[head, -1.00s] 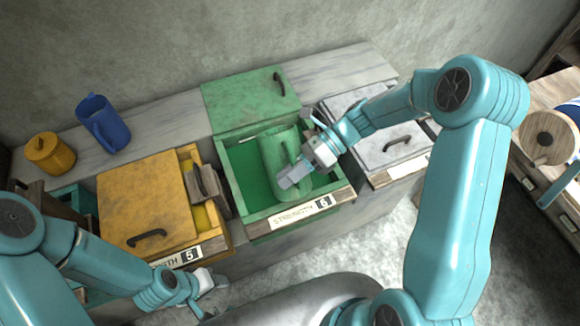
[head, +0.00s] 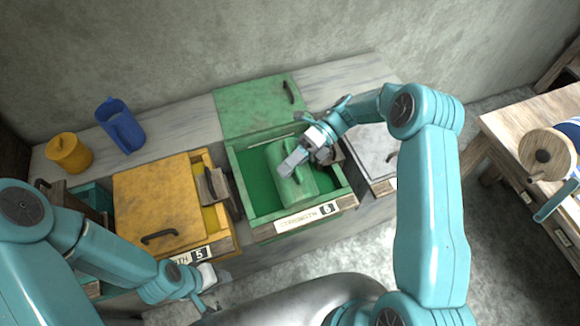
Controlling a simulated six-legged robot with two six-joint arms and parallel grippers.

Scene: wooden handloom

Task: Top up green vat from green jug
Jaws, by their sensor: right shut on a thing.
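The green vat (head: 242,200) stands in the middle of the bench, with green liquid (head: 258,175) inside and a label reading STRENGTH 6 on its front. Its green lid (head: 255,105) is off the opening and lies behind it. The green jug (head: 292,195) is over the vat opening, tilted well over. Its mouth and any stream are hard to make out. My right gripper (head: 300,160) is shut on the green jug, at its handle side. My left gripper (head: 205,290) is low at the front, in front of the yellow vat, away from the jug; its jaws are too small to read.
A yellow vat (head: 160,205) with a label reading 5 stands left of the green vat. A grey-lidded vat (head: 365,150) stands to the right, partly behind my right arm. A blue jug (head: 122,128) and a yellow jug (head: 70,152) stand at the back left. A wooden table (head: 520,125) is at far right.

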